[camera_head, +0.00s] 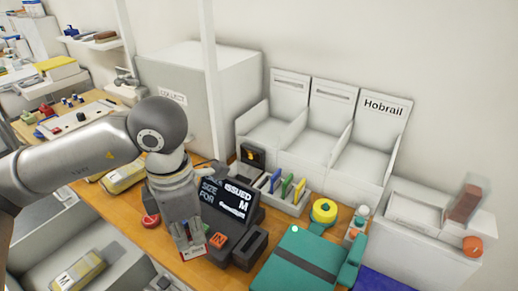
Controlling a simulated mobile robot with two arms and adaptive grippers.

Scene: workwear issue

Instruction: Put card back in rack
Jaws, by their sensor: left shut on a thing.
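My left gripper (192,245) points down at the front of the dark terminal, whose screen (229,199) reads "SIZE ISSUED FOR M". It is shut on a thin card, mostly hidden by the fingers; only a little pale and reddish colour shows there. The card rack (291,208) is a pale grey slotted holder right of the screen, with blue, green and yellow cards (286,187) standing in it. The gripper is left of the rack and nearer to me, apart from it. My right gripper is not in view.
A red-orange marked block (217,240) sits right beside the gripper. A black open holder (250,247) stands between terminal and teal folded garment (299,260). A yellow round item (323,211) is right of the rack. White bins (310,142) stand behind.

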